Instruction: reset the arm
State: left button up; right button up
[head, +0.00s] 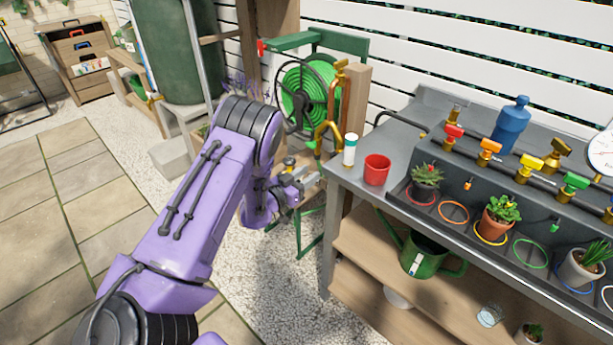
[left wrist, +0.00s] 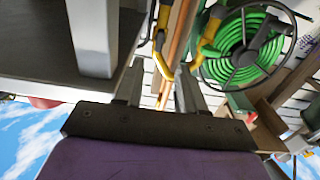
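My left arm reaches in from the left in the head view. My left gripper (head: 305,183) hangs in the air beside the left end of the potting bench (head: 345,177). In the left wrist view its two fingers (left wrist: 160,90) stand apart with nothing between them. Behind the fingers are a wooden post and the green hose reel (left wrist: 243,45), which the head view shows behind the gripper (head: 308,92). My right gripper is in neither view.
A green watering can (head: 422,255) is on the shelf below. Paving (head: 105,205) lies open at left.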

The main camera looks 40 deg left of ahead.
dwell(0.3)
pick_arm(q)
jog(key=s+d+f+n+g+y, duration=0.2)
jog(key=s+f+n+g, duration=0.15)
jog(key=s+f, duration=0.35)
jog(key=s+d+f+n+g+y, duration=0.2)
jog(key=s+f+n+g+y, duration=0.15)
jog(key=s+f, duration=0.35)
jog(key=s+d+f+g, duration=0.1)
jog(key=s+d+g, duration=0.1)
jog(key=s, duration=0.5)
jog(key=s+d+f+g+p, duration=0.1)
jog(key=s+d+f+g, duration=0.1)
jog(key=s, duration=0.6)
jog(key=s+d+f+g+p, duration=0.1)
jog(key=s+d+f+g, duration=0.1)
jog(key=s+d, duration=0.3)
jog(key=shift+s+n+g+h, duration=0.3)
jog(key=shift+s+g+h, duration=0.15)
jog(key=shift+s+g, duration=0.6)
jog(key=shift+s+a+f, duration=0.1)
